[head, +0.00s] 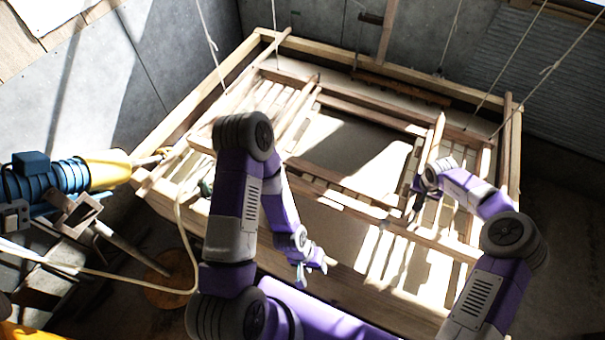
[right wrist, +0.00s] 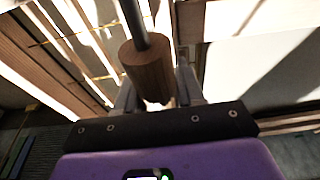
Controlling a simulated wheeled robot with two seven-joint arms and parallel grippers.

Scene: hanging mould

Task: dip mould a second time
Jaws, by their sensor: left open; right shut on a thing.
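The mould (head: 368,104) is a wooden frame lying within the larger wooden vat (head: 350,52), whose pale inside is striped with sun and shadow. I cannot tell from this view whether the mould touches the contents. My right gripper (head: 415,188) is at the right part of the mould. In the right wrist view it is shut on a brown wooden handle (right wrist: 150,70) on a dark rod, held between its fingers. My left gripper (head: 316,264) is open and empty, low in front of the vat's near side, apart from the mould. My left arm hides part of the vat's near left.
Several ropes (head: 274,30) hang down around the vat. A blue motor (head: 45,180) with a yellow housing (head: 108,170) stands at the left, close to the vat's left corner. A pale hose (head: 184,240) loops below it. Grey walls close off the back.

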